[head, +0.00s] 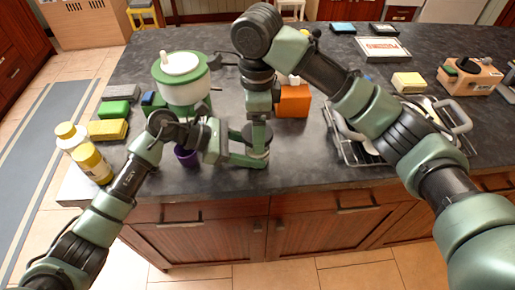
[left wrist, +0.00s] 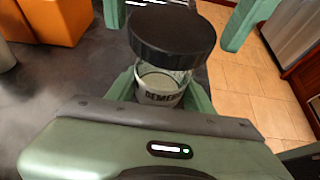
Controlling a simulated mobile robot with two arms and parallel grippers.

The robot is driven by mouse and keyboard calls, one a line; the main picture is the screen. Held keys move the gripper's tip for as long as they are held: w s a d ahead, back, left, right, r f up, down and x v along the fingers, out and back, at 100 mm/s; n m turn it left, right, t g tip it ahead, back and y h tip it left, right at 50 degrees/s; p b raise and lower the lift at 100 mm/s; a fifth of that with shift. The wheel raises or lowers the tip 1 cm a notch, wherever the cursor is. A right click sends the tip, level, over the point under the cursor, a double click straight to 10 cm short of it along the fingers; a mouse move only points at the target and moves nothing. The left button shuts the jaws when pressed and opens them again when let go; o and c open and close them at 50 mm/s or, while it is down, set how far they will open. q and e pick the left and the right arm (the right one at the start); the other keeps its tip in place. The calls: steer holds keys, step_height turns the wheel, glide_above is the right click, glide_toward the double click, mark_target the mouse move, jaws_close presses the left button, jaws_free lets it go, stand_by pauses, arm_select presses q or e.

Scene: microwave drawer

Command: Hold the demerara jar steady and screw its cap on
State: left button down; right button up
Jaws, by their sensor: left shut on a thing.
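The demerara jar (left wrist: 160,91) is a clear glass jar with pale contents and a partly hidden label. My left gripper (head: 243,152) is shut on its body, with a finger on each side in the left wrist view. The black cap (left wrist: 172,34) sits on top of the jar; it also shows in the head view (head: 255,133). I cannot tell how far it is threaded. My right gripper (left wrist: 173,38) comes down from above in the head view. In the left wrist view its two fingers stand apart on either side of the cap, with gaps.
An orange box (head: 293,101) stands just behind the grippers. A green-and-white container (head: 182,80) and a purple cup (head: 187,157) are to the left. A wire rack (head: 357,152) is on the right. The counter's front edge lies close below the jar.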

steer(key=n, duration=0.4)
steer(key=shift+n, duration=0.3)
steer(key=n, duration=0.4)
steer(key=shift+n, duration=0.3)
steer(key=n, duration=0.4)
steer(key=shift+n, duration=0.3)
steer(key=n, duration=0.4)
steer(key=shift+n, duration=0.3)
